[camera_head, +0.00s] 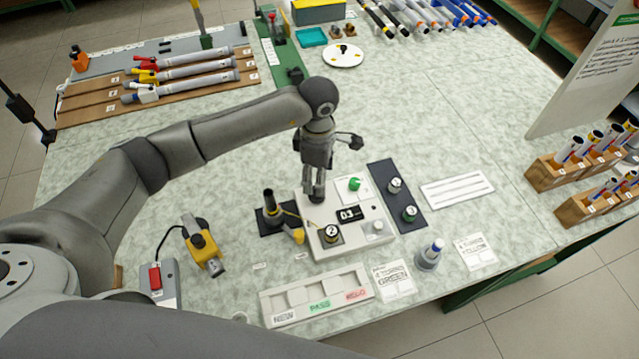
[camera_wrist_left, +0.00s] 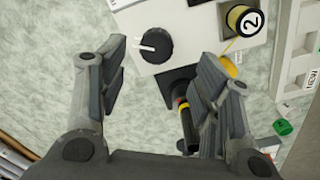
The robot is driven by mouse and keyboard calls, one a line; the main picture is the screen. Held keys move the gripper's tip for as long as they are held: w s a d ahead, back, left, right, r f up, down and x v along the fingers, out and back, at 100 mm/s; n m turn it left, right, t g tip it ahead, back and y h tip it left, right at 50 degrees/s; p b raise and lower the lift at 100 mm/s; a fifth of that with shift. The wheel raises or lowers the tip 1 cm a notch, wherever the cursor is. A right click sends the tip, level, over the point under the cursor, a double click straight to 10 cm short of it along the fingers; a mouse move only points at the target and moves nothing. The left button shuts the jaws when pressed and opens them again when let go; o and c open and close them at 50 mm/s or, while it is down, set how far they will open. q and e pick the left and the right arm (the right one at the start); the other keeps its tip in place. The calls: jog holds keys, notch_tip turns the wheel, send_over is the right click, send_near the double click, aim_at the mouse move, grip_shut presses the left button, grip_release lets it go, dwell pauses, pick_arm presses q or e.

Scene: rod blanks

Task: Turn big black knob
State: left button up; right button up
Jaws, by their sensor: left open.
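The big black knob (camera_wrist_left: 154,46) has a white pointer line and sits on a white control box (camera_head: 346,242). In the head view the knob is mostly hidden beneath my left gripper (camera_head: 314,196), which hangs over the box's back left corner. In the left wrist view my left gripper (camera_wrist_left: 160,85) is open and empty. Its fingers point toward the box, and the knob lies ahead between them, apart from both. My right gripper is in neither view.
A black upright tool (camera_head: 269,203) stands close on the left. A labelled tray (camera_head: 318,294) lies in front.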

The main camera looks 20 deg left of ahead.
pick_arm(q)
notch_tip(320, 180, down, 4)
jog(key=shift+r+p, duration=0.25)
jog(key=shift+p, duration=0.05)
jog(key=f, duration=0.3)
jog(key=shift+w, duration=0.2)
jog(key=shift+f, duration=0.25)
jog(key=shift+c, duration=2)
jog(key=c, duration=0.6)
jog(key=shift+f+n+b, duration=0.2)
jog(key=shift+n+b, duration=0.1)
jog(key=shift+n, duration=0.3)
jog(key=n+b, duration=0.1)
jog(key=n, duration=0.1)
jog(key=shift+a+r+n, duration=0.1)
jog(key=shift+n, duration=0.2)
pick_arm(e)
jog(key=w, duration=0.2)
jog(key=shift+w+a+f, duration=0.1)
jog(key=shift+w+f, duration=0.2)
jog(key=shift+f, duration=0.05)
pick_arm(q)
jog(key=o, duration=1)
